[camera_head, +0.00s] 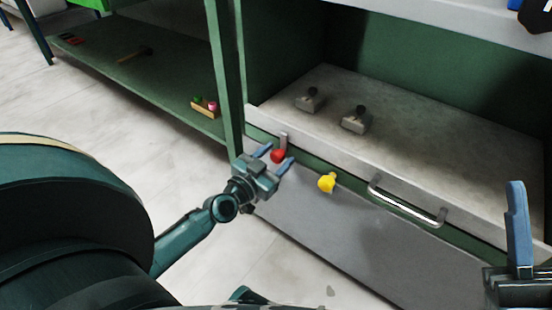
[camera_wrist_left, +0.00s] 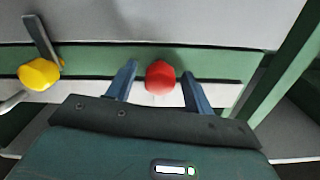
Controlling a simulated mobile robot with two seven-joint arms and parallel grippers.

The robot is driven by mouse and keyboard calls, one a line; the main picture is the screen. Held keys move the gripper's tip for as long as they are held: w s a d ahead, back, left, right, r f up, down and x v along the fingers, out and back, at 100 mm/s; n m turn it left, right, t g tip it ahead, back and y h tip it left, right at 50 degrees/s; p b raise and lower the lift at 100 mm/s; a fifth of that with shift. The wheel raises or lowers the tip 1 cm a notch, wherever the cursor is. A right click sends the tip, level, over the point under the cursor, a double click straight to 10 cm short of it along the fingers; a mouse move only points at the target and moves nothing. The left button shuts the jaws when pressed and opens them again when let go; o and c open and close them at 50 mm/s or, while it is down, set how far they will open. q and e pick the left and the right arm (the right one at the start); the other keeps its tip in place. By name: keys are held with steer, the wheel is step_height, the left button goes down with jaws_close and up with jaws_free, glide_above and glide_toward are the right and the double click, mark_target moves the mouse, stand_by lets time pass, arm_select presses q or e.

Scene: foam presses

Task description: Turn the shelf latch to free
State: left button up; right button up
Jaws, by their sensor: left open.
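A red knob (camera_head: 278,156) with an upright grey strip above it sits on the green front rail at the left end of the bench. A yellow knob (camera_head: 326,183) sits to its right. Which one is the shelf latch is not marked. My left gripper (camera_head: 277,156) is open at the red knob. In the left wrist view the red knob (camera_wrist_left: 160,77) lies between the two blue fingers (camera_wrist_left: 158,84), with gaps at both sides. The yellow knob (camera_wrist_left: 39,73) there has a grey bar beside it. My right gripper (camera_head: 518,235) shows partly at the lower right; only one finger is clear.
A metal handle (camera_head: 408,205) is on the front, right of the yellow knob. Two small grey blocks with dark knobs (camera_head: 310,100) (camera_head: 356,120) stand on the bench top. A green post (camera_head: 228,90) rises close to my left gripper. A low green shelf (camera_head: 135,75) holds small items.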

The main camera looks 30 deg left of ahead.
arm_select(q)
steer(key=shift+w, duration=0.1)
steer(key=shift+c, duration=0.4)
steer(key=c, duration=0.9)
